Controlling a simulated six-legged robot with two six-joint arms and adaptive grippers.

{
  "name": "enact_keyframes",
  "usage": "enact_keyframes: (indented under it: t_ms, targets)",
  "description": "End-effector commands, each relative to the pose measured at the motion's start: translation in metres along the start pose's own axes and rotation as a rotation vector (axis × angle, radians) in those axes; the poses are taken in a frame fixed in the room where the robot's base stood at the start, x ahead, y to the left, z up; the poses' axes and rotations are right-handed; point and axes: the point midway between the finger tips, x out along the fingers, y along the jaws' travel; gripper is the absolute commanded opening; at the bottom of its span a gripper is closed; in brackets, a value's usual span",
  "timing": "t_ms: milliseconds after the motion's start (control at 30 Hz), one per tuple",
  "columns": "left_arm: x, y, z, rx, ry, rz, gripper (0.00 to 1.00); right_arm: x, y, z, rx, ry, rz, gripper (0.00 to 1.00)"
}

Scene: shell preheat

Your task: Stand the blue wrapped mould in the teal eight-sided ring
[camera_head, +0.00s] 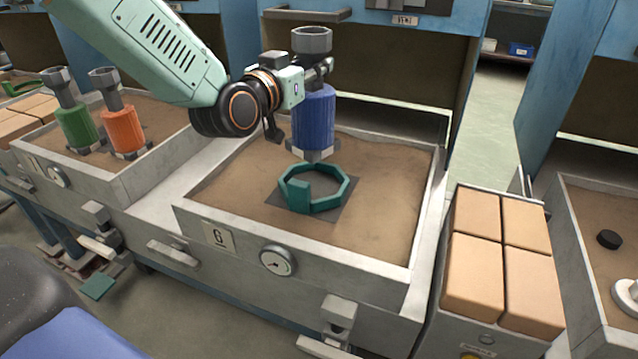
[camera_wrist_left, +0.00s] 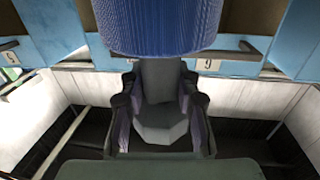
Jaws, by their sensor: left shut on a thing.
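The blue wrapped mould (camera_head: 315,115) is upright, with a grey cup-shaped top and a pale foot. My left gripper (camera_head: 322,72) is shut on its grey neck, above the blue wrap. In the left wrist view the neck (camera_wrist_left: 160,95) sits between the fingers, with the blue wrap (camera_wrist_left: 160,25) at the top edge. The teal eight-sided ring (camera_head: 299,196) lies on a dark square plate in the sand bed. The mould's foot appears just over the ring's far rim in the picture; the exact height gap is hard to tell. My right gripper is not in view.
The sand tray (camera_head: 390,275) has raised grey walls and open sand around the ring. A green mould (camera_head: 77,128) and an orange mould (camera_head: 122,131) stand in the left tray. Tan blocks (camera_head: 500,265) fill a bin at right. Blue hoods rise behind.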

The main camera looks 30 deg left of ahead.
Motion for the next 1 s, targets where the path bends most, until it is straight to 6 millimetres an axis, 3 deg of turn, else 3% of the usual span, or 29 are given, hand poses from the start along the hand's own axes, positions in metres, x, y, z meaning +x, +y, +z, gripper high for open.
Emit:
enact_keyframes:
  t_ms: [167, 500, 733, 1000]
  targets:
    - [-0.002, 0.0, 0.0, 0.0, 0.005, -0.001, 0.0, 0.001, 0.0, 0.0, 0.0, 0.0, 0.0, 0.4]
    - [-0.004, 0.0, 0.055, 0.0, 0.002, -0.001, 0.0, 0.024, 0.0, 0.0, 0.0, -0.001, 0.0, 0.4]
    - [-0.003, 0.0, 0.068, 0.001, 0.005, -0.001, 0.0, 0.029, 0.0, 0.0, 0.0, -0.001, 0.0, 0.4]
    - [-0.001, 0.0, 0.1, 0.001, 0.004, 0.0, 0.0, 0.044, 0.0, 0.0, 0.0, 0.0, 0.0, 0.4]
